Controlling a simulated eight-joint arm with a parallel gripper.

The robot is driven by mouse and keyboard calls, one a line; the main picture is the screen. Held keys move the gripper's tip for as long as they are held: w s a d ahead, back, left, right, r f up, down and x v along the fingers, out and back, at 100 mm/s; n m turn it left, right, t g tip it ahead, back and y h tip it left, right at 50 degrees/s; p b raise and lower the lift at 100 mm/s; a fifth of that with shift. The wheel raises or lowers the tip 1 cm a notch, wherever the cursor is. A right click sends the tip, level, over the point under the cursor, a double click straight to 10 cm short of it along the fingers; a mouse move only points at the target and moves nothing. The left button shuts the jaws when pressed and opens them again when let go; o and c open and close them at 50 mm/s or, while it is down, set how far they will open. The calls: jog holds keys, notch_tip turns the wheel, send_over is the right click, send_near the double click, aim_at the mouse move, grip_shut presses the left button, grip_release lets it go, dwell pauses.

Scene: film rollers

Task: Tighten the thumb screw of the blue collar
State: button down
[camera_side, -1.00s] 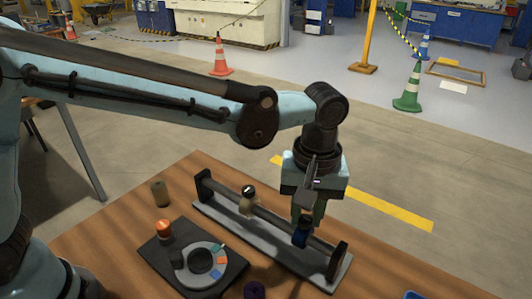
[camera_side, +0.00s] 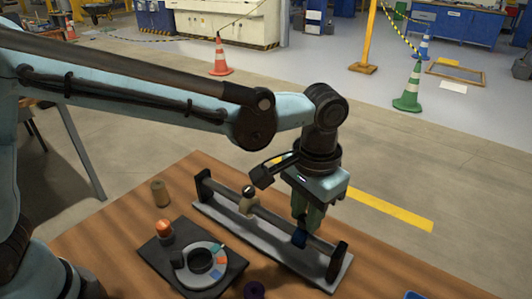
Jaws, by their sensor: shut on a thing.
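The blue collar (camera_side: 300,238) sits around the dark bar (camera_side: 275,222) of the roller stand, toward its right end. My gripper (camera_side: 302,224) points down from above the bar, with its fingertips at the top of the blue collar. It is shut on the thumb screw there, which the fingers hide.
The stand's grey base (camera_side: 230,226) lies on the wooden table. A brown cylinder (camera_side: 159,193) stands at left.

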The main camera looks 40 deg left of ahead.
jog(key=m, duration=0.4)
jog(key=shift+m, duration=2.3)
jog(key=c, duration=0.9)
grip_release()
jog(key=shift+r, duration=0.1)
jog(key=r, duration=1.2)
jog(key=shift+s+d, duration=0.1)
jog(key=shift+s, duration=0.1)
